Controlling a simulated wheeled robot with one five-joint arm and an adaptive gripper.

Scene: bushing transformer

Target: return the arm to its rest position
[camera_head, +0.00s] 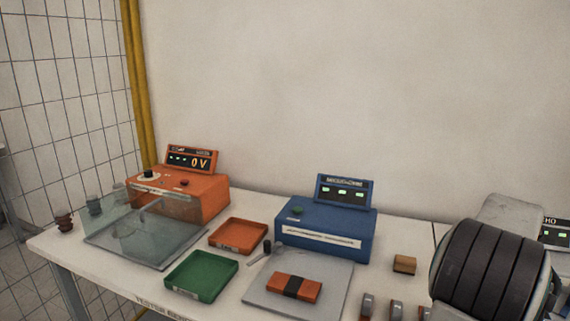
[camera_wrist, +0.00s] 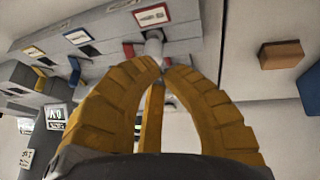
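In the head view, a large dark ribbed cylinder in a pale grey housing fills the lower right; it looks like part of my arm, close to the camera. My gripper is not seen there. In the wrist view, my gripper (camera_wrist: 164,70) shows its yellow ribbed fingers curving inward, with the tips close together. No held object shows between them. A grey round post (camera_wrist: 153,45) appears just past the tips; I cannot tell whether they touch it.
The bench holds an orange device (camera_head: 190,190) with a clear cover, a blue device (camera_head: 325,228), an orange tray (camera_head: 238,236), a green tray (camera_head: 201,276) and a grey plate (camera_head: 262,290) bearing an orange block (camera_head: 293,288). A brown block (camera_head: 404,264) also shows in the wrist view (camera_wrist: 281,54).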

